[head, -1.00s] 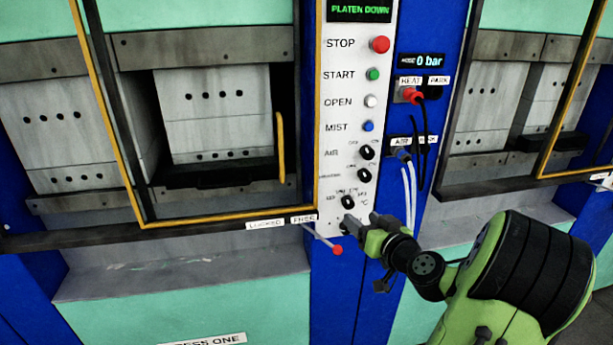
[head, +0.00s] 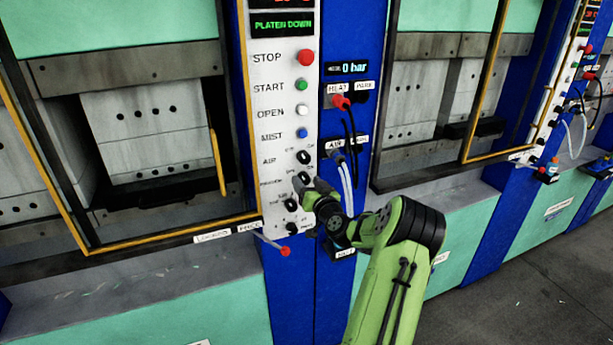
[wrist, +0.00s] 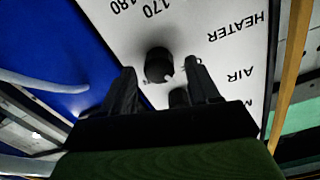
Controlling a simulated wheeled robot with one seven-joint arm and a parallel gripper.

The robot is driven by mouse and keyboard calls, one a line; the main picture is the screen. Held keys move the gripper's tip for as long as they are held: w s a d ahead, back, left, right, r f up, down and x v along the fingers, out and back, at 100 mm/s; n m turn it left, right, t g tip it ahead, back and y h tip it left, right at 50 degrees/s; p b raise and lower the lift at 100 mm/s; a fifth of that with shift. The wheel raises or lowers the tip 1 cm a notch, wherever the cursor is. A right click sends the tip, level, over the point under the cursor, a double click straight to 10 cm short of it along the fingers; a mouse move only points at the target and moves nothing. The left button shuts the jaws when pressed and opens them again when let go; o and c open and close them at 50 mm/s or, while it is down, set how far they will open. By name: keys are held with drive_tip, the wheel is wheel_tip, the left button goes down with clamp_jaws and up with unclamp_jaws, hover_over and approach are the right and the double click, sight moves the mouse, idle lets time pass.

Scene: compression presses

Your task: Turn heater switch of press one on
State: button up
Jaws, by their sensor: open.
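The heater switch (head: 304,177) is a small black rotary knob on the white control panel (head: 256,128) of the left press. It sits below the air knob (head: 303,157) and above the temperature dial (head: 291,204). In the wrist view, upside down, the heater switch (wrist: 158,65) lies in line with the HEATER label, with a pale mark on its edge. My gripper (wrist: 163,68) is open, its fingers on either side of the switch. I cannot tell whether they touch it. In the head view my gripper (head: 308,188) is close to the panel, just below the switch.
STOP (head: 306,57), START, OPEN and MIST buttons sit above the knobs. A red-tipped lever (head: 285,251) juts out below the panel. Hoses and cables (head: 347,175) hang to the right. A yellow-edged guard frame (head: 160,236) stands left.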

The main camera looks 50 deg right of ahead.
drive_tip(key=shift+w+d, duration=0.35)
drive_tip(key=shift+w, duration=0.1)
drive_tip(key=c, duration=1)
drive_tip(key=shift+c, duration=0.2)
drive_tip(key=shift+m, duration=0.3)
drive_tip(key=m+b, duration=0.1)
drive_tip(key=m, duration=0.4)
drive_tip(key=shift+m, duration=0.3)
drive_tip(key=m, duration=0.5)
drive_tip(key=shift+f+m, duration=0.1)
drive_tip(key=shift+m, duration=0.2)
drive_tip(key=shift+p, duration=0.3)
